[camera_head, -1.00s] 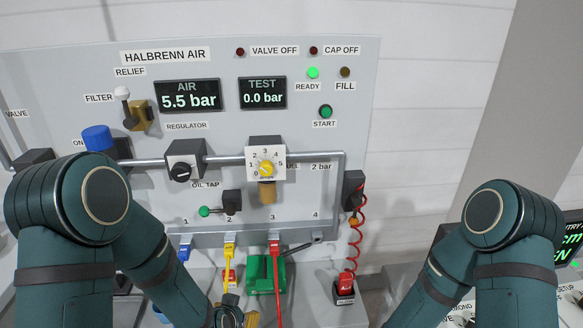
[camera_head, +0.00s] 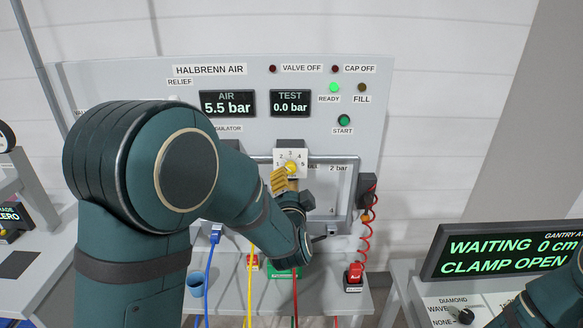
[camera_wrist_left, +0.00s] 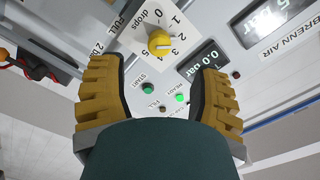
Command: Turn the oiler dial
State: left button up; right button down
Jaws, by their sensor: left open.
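The oiler dial is a yellow knob (camera_head: 291,169) on a white plate with a numbered scale, on the grey panel. In the left wrist view the knob (camera_wrist_left: 160,43) shows beyond the fingertips, roughly midway between them, with the word "drops" on its plate. My left gripper (camera_head: 280,180) is just below and left of the dial in the head view. Its yellow-padded fingers are open with nothing between them in the left wrist view (camera_wrist_left: 160,70). No contact with the knob shows. My left arm hides the panel's left part. My right gripper is out of view.
A pipe (camera_head: 335,159) runs along the panel beside the dial. A coiled red hose (camera_head: 368,225) hangs at the panel's right edge. Below, blue, yellow and red hoses hang near the left arm. A gantry display (camera_head: 500,250) stands at right.

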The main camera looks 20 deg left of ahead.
aim_at(290, 170)
pick_arm(q)
jog(key=x, duration=0.8)
jog(key=shift+w+f+p, duration=0.1)
jog(key=shift+w+p, duration=0.2)
jog(key=shift+p, duration=0.1)
jog(key=shift+c, duration=0.2)
grip_shut()
